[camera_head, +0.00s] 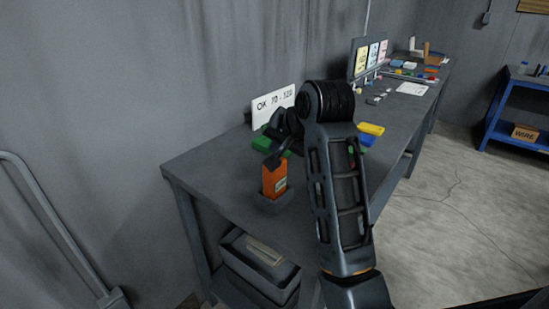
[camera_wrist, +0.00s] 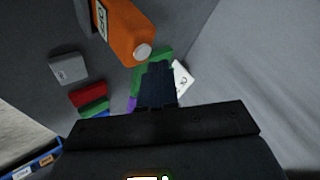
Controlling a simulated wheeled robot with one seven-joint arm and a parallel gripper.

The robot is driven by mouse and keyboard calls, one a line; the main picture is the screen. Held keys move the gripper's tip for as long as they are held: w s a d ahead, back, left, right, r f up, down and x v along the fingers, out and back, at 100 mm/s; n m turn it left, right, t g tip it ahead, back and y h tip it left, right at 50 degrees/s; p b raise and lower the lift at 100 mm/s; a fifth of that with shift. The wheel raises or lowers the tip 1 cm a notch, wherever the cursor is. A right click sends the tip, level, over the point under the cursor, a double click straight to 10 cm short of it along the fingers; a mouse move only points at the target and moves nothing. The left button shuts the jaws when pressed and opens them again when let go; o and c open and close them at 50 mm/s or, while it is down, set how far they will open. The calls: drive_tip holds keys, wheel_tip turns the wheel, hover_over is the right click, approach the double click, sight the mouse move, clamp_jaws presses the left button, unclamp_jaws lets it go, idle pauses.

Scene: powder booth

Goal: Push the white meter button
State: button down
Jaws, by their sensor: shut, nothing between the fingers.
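The orange meter (camera_head: 274,183) stands upright near the front of the grey workbench, with a pale label or display on its side. In the wrist view the meter (camera_wrist: 128,28) is at the top centre, and its round white button (camera_wrist: 142,52) shows at its end. My gripper (camera_head: 271,160) is shut and empty, just above the meter's top in the head view, where it hides the button. In the wrist view my shut fingertips (camera_wrist: 157,70) are close to the button, a little below and right of it. I cannot tell whether they touch.
A white sign (camera_head: 274,104) reading "OK 70 - 120" stands behind the meter. Green, yellow (camera_head: 371,129) and blue blocks lie around my arm. A grey bin (camera_head: 259,268) sits below the bench. More small items and a paper sheet lie at the bench's far end.

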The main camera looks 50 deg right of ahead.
drive_tip(key=shift+f, duration=0.15)
drive_tip(key=shift+f, duration=0.3)
drive_tip(key=shift+f, duration=0.1)
idle(0.4)
drive_tip(key=shift+r+p, duration=0.6)
drive_tip(key=shift+p, duration=0.2)
drive_tip(key=shift+r, duration=0.1)
wheel_tip(320, 180, up, 2)
drive_tip(key=shift+p, duration=1.2)
drive_tip(key=shift+r, duration=1.9)
